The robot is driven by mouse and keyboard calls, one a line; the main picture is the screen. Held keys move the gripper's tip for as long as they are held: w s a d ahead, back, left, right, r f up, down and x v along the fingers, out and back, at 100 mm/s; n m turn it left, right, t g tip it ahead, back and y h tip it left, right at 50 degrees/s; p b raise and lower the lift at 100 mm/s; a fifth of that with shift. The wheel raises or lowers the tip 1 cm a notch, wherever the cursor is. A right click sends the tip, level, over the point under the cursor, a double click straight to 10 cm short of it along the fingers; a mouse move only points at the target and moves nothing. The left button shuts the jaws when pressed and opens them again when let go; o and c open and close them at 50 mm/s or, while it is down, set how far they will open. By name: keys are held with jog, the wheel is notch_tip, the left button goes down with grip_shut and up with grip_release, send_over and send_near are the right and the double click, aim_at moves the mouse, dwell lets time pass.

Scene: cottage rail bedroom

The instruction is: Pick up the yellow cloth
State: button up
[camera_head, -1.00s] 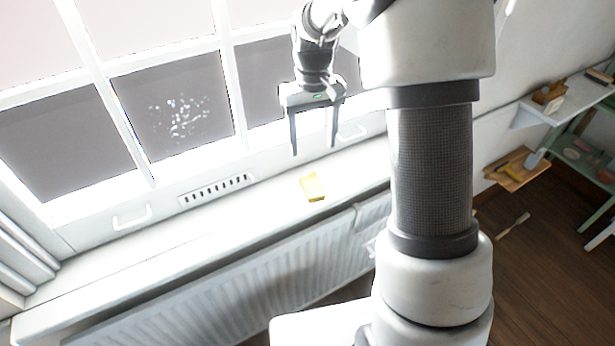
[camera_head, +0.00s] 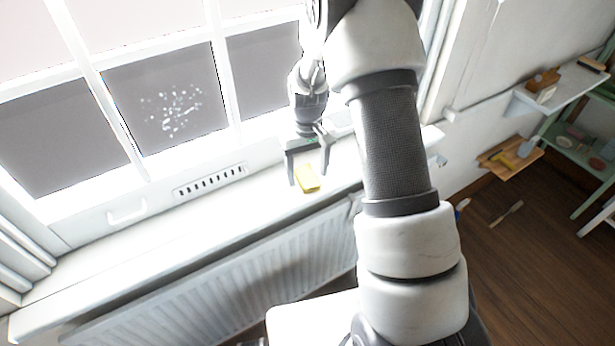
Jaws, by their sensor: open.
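The yellow cloth (camera_head: 307,179) is a small folded block lying on the white windowsill (camera_head: 236,211), near its right part. My gripper (camera_head: 309,178) is open and reaches down over the cloth. One finger shows to the left of the cloth and the other to its right. I cannot tell whether the fingertips are level with the cloth or still above it. The gripper partly hides the cloth's far end.
The window frame and a vent (camera_head: 210,180) stand behind the sill. A white radiator (camera_head: 220,285) is below it. At the right are a wall shelf (camera_head: 565,92), a wooden board (camera_head: 510,163) and a green shelf unit (camera_head: 580,150). A brush-like tool (camera_head: 506,214) lies on the floor.

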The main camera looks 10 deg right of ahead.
aim_at(308, 174)
jog(key=shift+f, duration=0.1)
jog(key=c, duration=1.1)
notch_tip(308, 174, up, 10)
